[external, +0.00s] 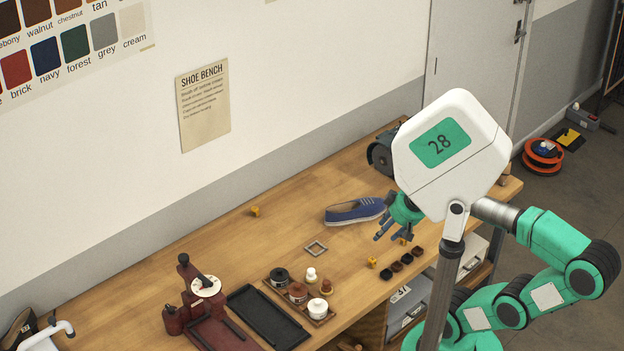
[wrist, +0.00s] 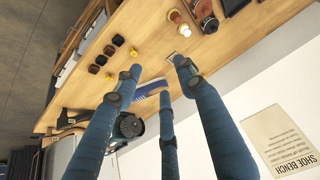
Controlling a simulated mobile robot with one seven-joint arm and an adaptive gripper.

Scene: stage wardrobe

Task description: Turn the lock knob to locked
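A pale grey door (external: 475,50) stands at the back right, beyond the bench. A small dark metal fitting (external: 520,32) is on its right side, and another bit of hardware shows at the top edge. The lock knob is too small to single out, and its setting cannot be read. My gripper (external: 385,234) hangs over the workbench, beside a blue shoe, far from the door. In the wrist view my gripper (wrist: 158,76) has its three blue fingers spread, with nothing between them. The door fitting cannot be made out in the wrist view.
The wooden bench (external: 130,282) carries the blue shoe (external: 355,211), a dark round machine (external: 381,155), small yellow blocks (external: 255,211), a tray of jars (external: 277,293) and a dark red press (external: 172,320). An orange reel (external: 543,157) lies on the floor near the door.

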